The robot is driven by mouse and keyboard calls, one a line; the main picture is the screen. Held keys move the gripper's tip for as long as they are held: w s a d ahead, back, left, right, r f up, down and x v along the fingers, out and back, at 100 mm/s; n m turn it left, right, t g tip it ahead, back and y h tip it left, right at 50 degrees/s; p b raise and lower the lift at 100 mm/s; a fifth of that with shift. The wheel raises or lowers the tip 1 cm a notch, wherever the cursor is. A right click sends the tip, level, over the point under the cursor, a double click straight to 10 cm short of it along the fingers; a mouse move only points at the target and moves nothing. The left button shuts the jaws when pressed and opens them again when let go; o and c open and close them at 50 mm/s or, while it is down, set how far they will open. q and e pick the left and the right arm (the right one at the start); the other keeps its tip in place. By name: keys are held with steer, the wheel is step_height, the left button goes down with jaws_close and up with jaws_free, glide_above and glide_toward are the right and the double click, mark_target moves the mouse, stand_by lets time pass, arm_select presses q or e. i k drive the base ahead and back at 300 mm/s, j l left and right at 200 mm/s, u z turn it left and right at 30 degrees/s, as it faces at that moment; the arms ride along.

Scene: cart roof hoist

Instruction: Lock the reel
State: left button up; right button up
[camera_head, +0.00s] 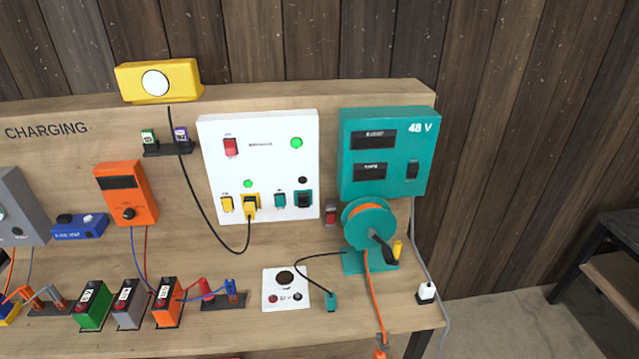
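The teal reel (369,224) stands on its teal base (371,262) at the right end of the bench, below the teal 48 V box (387,152). An orange cable (374,298) is wound on it and hangs down toward the bench's front edge. A dark crank arm (381,246) with a yellow knob (397,250) sits at the reel's right side. I cannot tell which part is the lock or how it is set. Neither of my grippers shows in the view.
A white panel (260,165) with switches, lit green lamps and a yellow plug (251,205) stands left of the teal box. A small white unit (286,289), a teal plug (331,301) and a white plug (426,292) lie near the reel. Several batteries (128,303) stand at front left.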

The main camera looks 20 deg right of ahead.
mark_target(397, 246)
steer(key=z, duration=1.3)
